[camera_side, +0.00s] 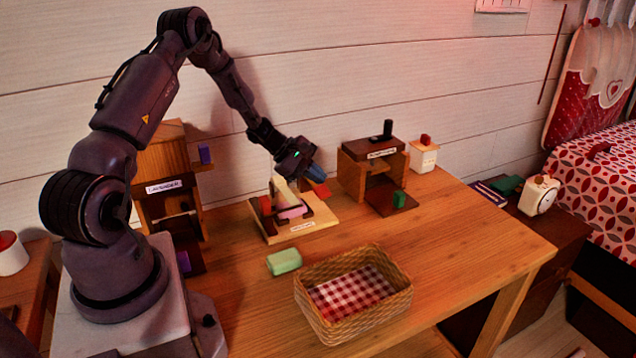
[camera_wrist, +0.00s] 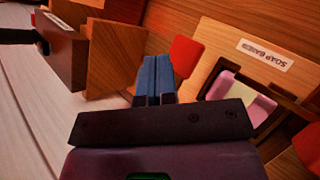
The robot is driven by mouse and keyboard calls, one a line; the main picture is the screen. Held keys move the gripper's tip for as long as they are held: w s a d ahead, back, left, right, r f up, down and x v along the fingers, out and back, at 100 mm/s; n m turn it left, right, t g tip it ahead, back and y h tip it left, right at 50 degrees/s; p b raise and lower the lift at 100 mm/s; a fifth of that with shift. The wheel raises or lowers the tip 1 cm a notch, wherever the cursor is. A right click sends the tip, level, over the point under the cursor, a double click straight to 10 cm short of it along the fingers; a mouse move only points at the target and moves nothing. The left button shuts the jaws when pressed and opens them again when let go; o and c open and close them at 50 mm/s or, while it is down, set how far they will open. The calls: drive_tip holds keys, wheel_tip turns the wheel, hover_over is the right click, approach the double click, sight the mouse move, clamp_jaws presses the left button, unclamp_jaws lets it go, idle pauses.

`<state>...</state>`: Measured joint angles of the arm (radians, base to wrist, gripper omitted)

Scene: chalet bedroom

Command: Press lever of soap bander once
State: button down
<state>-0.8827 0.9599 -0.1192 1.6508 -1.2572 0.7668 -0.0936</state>
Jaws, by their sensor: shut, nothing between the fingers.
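The soap bander (camera_side: 300,228) is a light wooden board with a darker frame and a label; its "SOAP BANDER" label (camera_wrist: 265,55) reads upside down in the wrist view. A pink soap bar (camera_side: 292,212) with a pale strip lies in its frame, and the bar (camera_wrist: 220,84) also shows in the wrist view. A red paddle-like piece (camera_wrist: 186,57), which looks like the lever's end, is at its right side. My gripper (camera_side: 318,177) is shut and empty, its blue fingers (camera_wrist: 155,62) just beside the red piece. I cannot tell whether they touch.
A wooden stamping stand (camera_side: 357,175) with a dark handle is right of the bander. A lavender-labelled dispenser (camera_side: 166,187) is left. A green soap (camera_side: 284,261) and a wicker basket (camera_side: 354,325) with checked cloth are in front. Table at right front is clear.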

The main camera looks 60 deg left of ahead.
drive_tip(key=shift+d+f, duration=0.15)
drive_tip(key=shift+f, duration=0.7)
idle(0.5)
drive_tip(key=shift+r, duration=1.85)
drive_tip(key=shift+a+r, duration=0.25)
drive_tip(key=shift+r, duration=1)
drive_tip(key=shift+a+r, duration=0.2)
drive_tip(key=shift+r, duration=1.05)
